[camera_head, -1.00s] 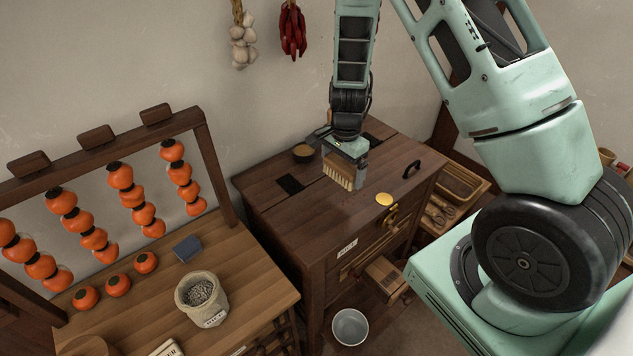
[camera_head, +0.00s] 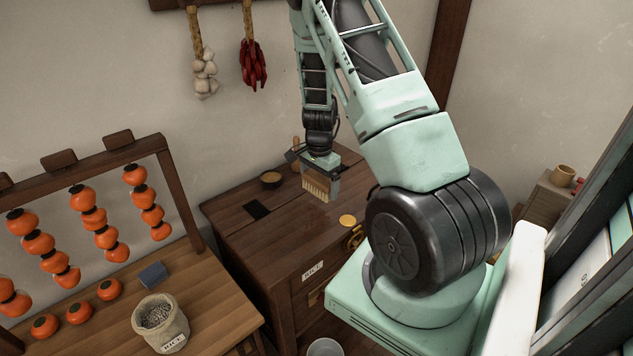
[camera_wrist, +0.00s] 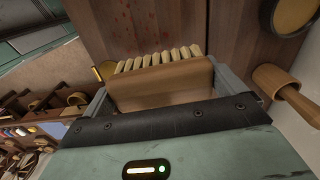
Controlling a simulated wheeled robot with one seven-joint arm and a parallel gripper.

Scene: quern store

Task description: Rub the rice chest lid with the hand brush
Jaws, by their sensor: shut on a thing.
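My gripper (camera_head: 320,172) is shut on the hand brush (camera_head: 317,188), a wooden block with pale bristles pointing down. In the wrist view the brush (camera_wrist: 160,88) sits across between the fingers. The rice chest (camera_head: 290,275) is dark brown wood with a white label on its front. Its lid (camera_head: 282,222) lies below the brush. In the wrist view small red specks mark the lid (camera_wrist: 128,22) beyond the bristles. I cannot tell whether the bristles touch the lid.
Garlic (camera_head: 205,75) hangs above.

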